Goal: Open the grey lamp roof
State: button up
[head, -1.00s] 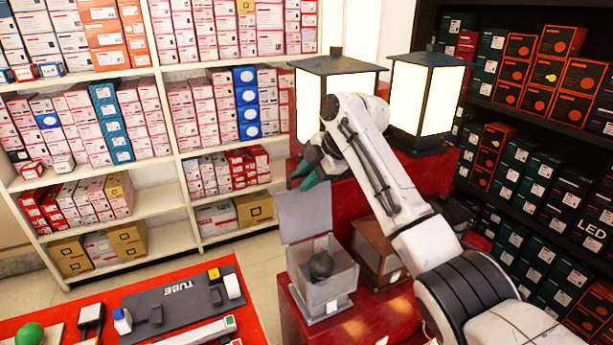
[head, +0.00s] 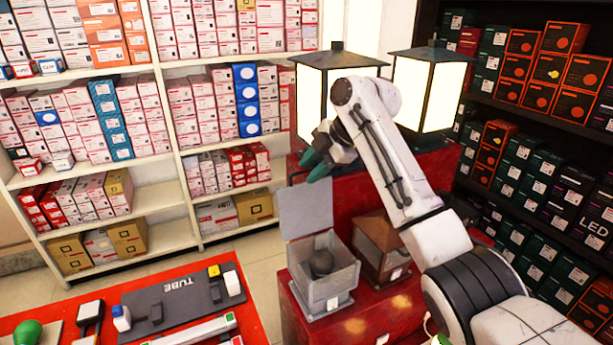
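The grey lamp (head: 325,284) stands on the red stepped stand, at the lower middle of the head view. Its roof (head: 306,208) is a flat grey panel standing raised at the lamp's back left edge. The top of the lamp is uncovered, and a dark round bulb (head: 322,262) shows inside. My gripper (head: 311,166) has teal fingertips and is above the raised roof, apart from it. The two fingertips appear spread, with nothing seen between them.
A brown lamp (head: 381,248) with its roof down stands right of the grey lamp. Two tall lit lanterns (head: 437,92) stand behind my arm on the higher red step. A red table (head: 70,308) with tools is at lower left. Shelves of boxes line the back and right.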

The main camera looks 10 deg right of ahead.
jog(key=b+v, duration=0.1)
jog(key=v, duration=0.6)
jog(key=shift+s+d+r, duration=0.2)
jog(key=shift+d+r, duration=0.05)
